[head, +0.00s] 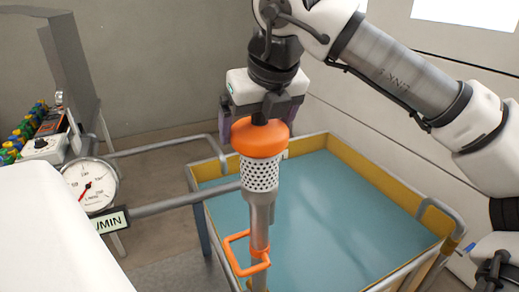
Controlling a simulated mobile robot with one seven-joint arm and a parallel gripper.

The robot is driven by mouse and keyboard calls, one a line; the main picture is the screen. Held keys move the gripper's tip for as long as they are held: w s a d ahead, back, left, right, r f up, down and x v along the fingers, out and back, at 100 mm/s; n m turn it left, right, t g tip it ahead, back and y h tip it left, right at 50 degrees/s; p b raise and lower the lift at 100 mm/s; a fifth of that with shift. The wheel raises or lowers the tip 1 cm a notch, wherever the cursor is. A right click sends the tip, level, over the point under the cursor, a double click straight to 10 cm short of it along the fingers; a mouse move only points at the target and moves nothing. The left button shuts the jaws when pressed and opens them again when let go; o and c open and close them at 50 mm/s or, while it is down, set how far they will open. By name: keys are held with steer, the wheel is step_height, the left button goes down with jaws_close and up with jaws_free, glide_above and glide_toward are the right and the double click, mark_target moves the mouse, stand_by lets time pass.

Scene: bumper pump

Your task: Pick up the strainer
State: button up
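The strainer (259,174) is upright near the middle of the head view. It has an orange collar on top, a white perforated cylinder below it and a narrowing grey body. An orange loop handle (237,258) sticks out to the left on the grey pipe below. My gripper (254,125) points down at the strainer's top. Its dark purple fingers are spread wide, one to the left of the orange collar and one behind its right side. Contact with the fingers cannot be made out. The pipe's lower end is cut off by the frame.
A yellow-rimmed tank (370,168) with a blue-green surface lies behind and to the right. Grey pipes (180,203) run at left by a pressure gauge (90,184) and a white housing (50,240). Coloured valves (20,135) stand far left. Floor is clear behind.

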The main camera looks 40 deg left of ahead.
steer(key=c, duration=1.1)
steer(key=shift+r, duration=0.15)
step_height(320, 180, up, 10)
steer(key=shift+f+b, duration=0.1)
steer(key=shift+b, duration=0.7)
steer(key=shift+d, duration=0.1)
